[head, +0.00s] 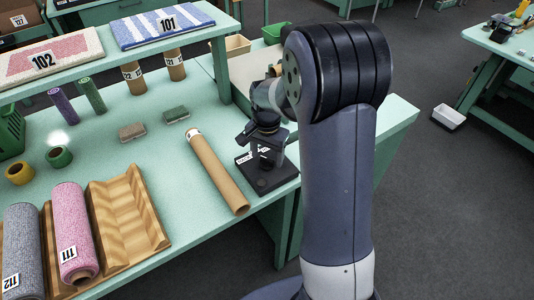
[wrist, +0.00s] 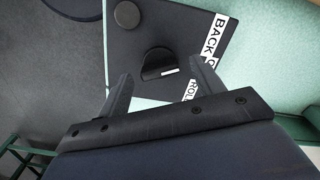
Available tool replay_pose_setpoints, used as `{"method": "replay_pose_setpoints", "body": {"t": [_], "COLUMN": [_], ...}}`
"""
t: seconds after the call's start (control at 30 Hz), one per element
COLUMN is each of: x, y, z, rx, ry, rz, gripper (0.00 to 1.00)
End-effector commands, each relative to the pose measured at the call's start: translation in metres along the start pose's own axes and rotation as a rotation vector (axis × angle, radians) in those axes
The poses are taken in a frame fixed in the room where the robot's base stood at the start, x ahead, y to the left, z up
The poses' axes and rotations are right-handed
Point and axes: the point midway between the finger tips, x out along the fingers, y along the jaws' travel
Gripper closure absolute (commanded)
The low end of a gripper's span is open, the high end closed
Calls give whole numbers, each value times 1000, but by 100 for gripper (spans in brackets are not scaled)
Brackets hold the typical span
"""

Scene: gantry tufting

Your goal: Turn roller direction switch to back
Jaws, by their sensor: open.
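The roller direction switch is a black round knob (wrist: 157,62) with a raised grip and a short white mark at its right. It sits on a black control box (wrist: 135,30) with white labels reading "BACK" and, partly hidden, "ROL". In the head view the box (head: 272,181) stands at the table's right end, partly covered by my arm. My gripper (wrist: 160,84) is open and empty, its fingers on either side of the knob in the picture. I cannot tell whether they touch it. In the head view my gripper (head: 264,134) is over the box.
A round black part (wrist: 126,14) is beside the knob. A cardboard tube (head: 217,172) lies left of the box. Two small brushes or blocks (head: 132,131) lie farther left. Rolls 111 (head: 72,230) and 112 rest in a wooden cradle (head: 128,215). A raised shelf stands behind.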

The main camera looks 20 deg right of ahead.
Motion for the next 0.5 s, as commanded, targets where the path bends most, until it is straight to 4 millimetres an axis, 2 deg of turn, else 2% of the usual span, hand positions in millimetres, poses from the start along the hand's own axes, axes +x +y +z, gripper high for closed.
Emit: {"method": "replay_pose_setpoints", "body": {"t": [0.33,0.5], "x": [4,4], "y": [0,0], "z": [0,0], "rx": [0,0], "ry": [1,1], "rz": [-1,-1], "gripper": [36,50]}}
